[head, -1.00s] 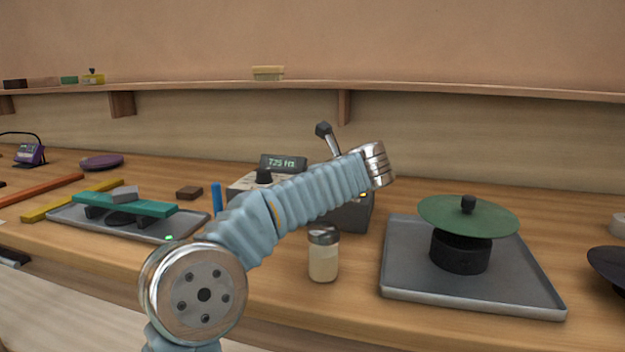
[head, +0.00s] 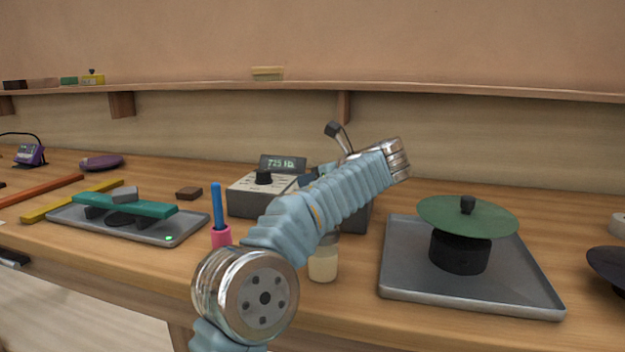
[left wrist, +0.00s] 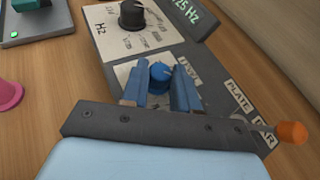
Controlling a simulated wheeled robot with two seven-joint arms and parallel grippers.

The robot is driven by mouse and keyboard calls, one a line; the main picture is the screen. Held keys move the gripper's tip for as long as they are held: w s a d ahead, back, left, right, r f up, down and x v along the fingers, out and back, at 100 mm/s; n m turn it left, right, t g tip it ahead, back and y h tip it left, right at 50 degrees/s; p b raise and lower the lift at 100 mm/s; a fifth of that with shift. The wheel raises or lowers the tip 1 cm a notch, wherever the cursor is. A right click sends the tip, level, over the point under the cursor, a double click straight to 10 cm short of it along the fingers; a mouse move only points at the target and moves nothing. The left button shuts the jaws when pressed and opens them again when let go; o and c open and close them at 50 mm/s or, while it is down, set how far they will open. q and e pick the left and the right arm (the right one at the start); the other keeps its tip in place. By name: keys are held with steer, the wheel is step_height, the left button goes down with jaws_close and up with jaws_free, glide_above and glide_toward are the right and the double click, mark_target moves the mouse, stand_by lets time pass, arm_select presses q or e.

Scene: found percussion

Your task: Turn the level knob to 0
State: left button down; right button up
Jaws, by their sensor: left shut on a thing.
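The level knob (left wrist: 160,76) is a small blue knob on a pale label panel of the grey control box (head: 243,199). It shows in the left wrist view between the two blue fingers of my left gripper (left wrist: 160,88), which is shut on it. A pale mark shows on the knob's top; the scale around it is mostly covered by the fingers, so I cannot read its setting. In the head view my left arm hides the knob and the fingers. My right gripper is in neither view.
A black Hz knob (left wrist: 132,14) and a display (head: 283,163) reading about 725 Hz are beside it. An orange-tipped switch (left wrist: 292,132) is near PLATE and BAR labels. A jar (head: 323,264) and pink holder (head: 221,237) stand in front; a tray (head: 470,297) lies right.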

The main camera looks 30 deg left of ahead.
arm_select(q)
steer(key=shift+f+g, duration=0.15)
steer(key=shift+g, duration=0.15)
steer(key=c, duration=0.8)
jaws_free()
steer(key=shift+c, duration=0.2)
steer(key=v, duration=1.4)
steer(key=shift+a, duration=0.15)
